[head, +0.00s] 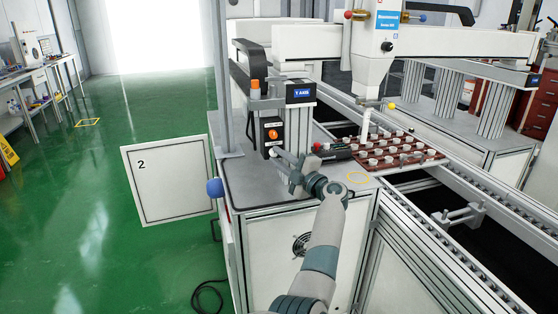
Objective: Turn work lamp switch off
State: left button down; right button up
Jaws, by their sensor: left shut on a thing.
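A dark switch box (266,122) with an orange knob (273,133) stands upright at the left end of the machine's top, beside a grey post. I take it to be the work lamp switch, though I cannot read its label. My left gripper (275,153) is at the lower front of this box, just below the orange knob. Its jaws are shut on a small part there, which the fingers mostly hide. I cannot tell which way the switch is set. My right gripper is not in view.
A tray of small white pots (372,164) sits on the conveyor, right of my gripper. A white dispensing head (366,70) hangs above it. A panel marked 2 (168,180) stands open at left, with a blue ball (215,187) nearby.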

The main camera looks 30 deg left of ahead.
pick_arm(q)
jog(key=shift+f, duration=0.1)
dwell(0.4)
jog(key=c, duration=1.9)
grip_release()
jog(key=shift+o, duration=0.2)
